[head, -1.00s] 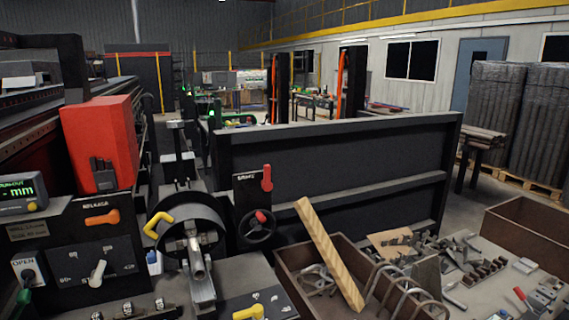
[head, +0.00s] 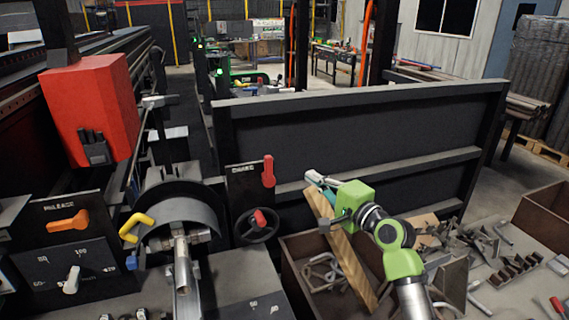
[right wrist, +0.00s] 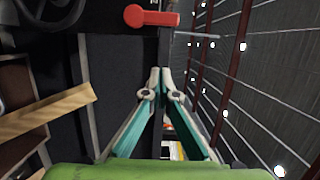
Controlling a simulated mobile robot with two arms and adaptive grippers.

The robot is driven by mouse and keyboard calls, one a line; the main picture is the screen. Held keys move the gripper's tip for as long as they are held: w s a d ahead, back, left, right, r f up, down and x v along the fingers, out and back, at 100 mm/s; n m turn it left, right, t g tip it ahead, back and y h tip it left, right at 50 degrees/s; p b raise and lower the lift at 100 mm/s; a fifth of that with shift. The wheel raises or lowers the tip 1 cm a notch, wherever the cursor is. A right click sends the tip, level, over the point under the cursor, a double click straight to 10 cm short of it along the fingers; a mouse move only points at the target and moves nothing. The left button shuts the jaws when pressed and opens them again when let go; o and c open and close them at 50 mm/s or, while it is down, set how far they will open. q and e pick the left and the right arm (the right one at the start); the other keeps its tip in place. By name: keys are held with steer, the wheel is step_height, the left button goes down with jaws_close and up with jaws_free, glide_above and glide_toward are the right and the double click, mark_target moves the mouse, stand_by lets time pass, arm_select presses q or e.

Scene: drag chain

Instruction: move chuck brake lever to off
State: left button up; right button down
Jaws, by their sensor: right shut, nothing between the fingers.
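The red brake lever (head: 268,171) stands upright on a small dark panel (head: 247,181) whose label seems to read "BRAKE". In the right wrist view the lever (right wrist: 152,17) lies sideways near the top edge, knob to the left. My right gripper (head: 314,179) is to the right of the lever, apart from it, with its fingers pointing left toward the panel. In the right wrist view its fingertips (right wrist: 160,74) meet with nothing between them, below the lever in the picture. My left gripper is not in view.
A black handwheel with a red knob (head: 259,217) sits just below the lever. A wooden plank (head: 352,262) leans out of a brown bin (head: 289,274) under my right arm. A yellow handle (head: 136,225) is at the left. A dark barrier (head: 400,125) stands behind.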

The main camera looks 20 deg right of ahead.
mark_target(267, 170)
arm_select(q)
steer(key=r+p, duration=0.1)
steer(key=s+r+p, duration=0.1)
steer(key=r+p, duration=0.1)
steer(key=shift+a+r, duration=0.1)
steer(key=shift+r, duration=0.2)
arm_select(e)
steer(key=w+a, duration=0.6)
steer(key=w, duration=0.2)
steer(key=shift+a, duration=0.15)
arm_select(q)
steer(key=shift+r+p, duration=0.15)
steer(key=shift+p, duration=0.2)
arm_select(e)
steer(key=shift+a, duration=0.1)
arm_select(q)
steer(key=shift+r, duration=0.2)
arm_select(e)
steer(key=shift+r+n, duration=0.1)
steer(key=shift+n, duration=0.3)
